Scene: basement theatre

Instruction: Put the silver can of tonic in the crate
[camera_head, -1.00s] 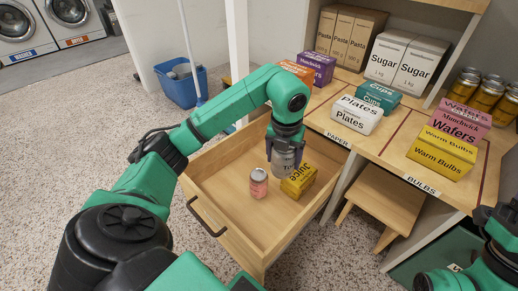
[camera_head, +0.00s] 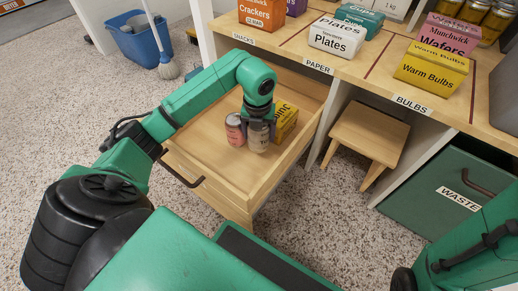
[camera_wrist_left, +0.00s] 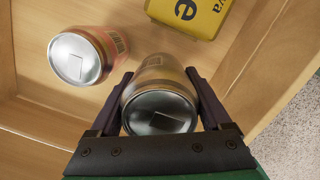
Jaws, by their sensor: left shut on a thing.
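My left gripper (camera_head: 259,124) is shut on a silver can (camera_head: 258,138), inside an open wooden drawer (camera_head: 205,172). In the left wrist view the silver can (camera_wrist_left: 158,75) is between the two fingers (camera_wrist_left: 160,105), its shiny end towards the camera. I cannot read its label, nor tell whether it touches the drawer floor. A pink can (camera_head: 234,129) stands close to its left; it also shows in the left wrist view (camera_wrist_left: 105,45). My right gripper is out of frame; only part of that arm shows at the right. I see no crate.
The drawer walls surround these items. A shelf with boxes such as Plates (camera_head: 337,37) and Warm Bulbs (camera_head: 432,68), a stool (camera_head: 368,135) and a green waste bin (camera_head: 440,185) are to the right.

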